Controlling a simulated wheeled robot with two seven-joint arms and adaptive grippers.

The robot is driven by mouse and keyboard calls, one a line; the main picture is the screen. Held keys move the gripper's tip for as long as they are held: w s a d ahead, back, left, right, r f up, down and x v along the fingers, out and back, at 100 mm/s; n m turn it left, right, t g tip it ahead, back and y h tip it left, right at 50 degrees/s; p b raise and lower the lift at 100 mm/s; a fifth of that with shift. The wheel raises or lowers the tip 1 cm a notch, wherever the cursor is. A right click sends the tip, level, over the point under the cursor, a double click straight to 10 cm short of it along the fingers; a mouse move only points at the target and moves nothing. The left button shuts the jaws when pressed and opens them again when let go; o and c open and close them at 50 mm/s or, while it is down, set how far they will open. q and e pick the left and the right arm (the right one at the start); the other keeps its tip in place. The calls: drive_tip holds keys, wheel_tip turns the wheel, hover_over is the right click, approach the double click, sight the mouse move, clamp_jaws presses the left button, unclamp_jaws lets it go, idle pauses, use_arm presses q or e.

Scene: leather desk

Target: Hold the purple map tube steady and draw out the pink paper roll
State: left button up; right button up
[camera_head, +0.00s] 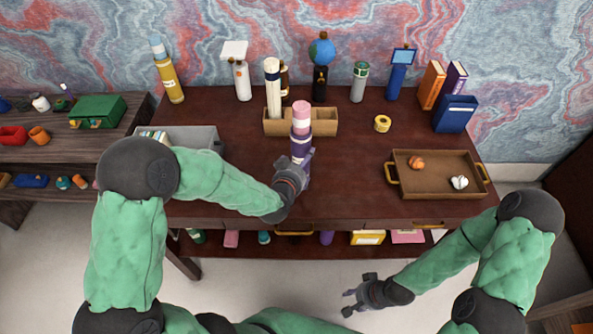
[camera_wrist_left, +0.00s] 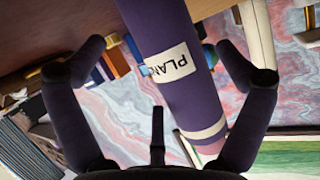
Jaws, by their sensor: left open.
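The purple map tube (camera_head: 300,147) stands upright on the desk in front of the wooden box. The pink paper roll (camera_head: 302,117) sticks out of its top. In the left wrist view the tube (camera_wrist_left: 172,45) carries a white label and lies between the two fingers. My left gripper (camera_head: 300,172) is open around the lower part of the tube; the fingers look apart from its sides. My right gripper (camera_head: 353,299) is empty and appears open, low in front of the desk, well away from the tube. The tube's foot is hidden by my left gripper.
A wooden box (camera_head: 325,128) with a white roll (camera_head: 272,88) is just behind the tube. A brown tray (camera_head: 440,188) with two crumpled pieces is at right, and a tape roll (camera_head: 382,123) lies behind it. A grey bin (camera_head: 204,136) is at left. Desk right of the tube is clear.

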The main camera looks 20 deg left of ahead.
sight(305, 156)
use_arm(q)
drive_tip(key=shift+b+x, duration=0.5)
drive_tip(key=shift+x, duration=1.9)
drive_tip(key=shift+c, duration=0.3)
drive_tip(key=c, duration=1)
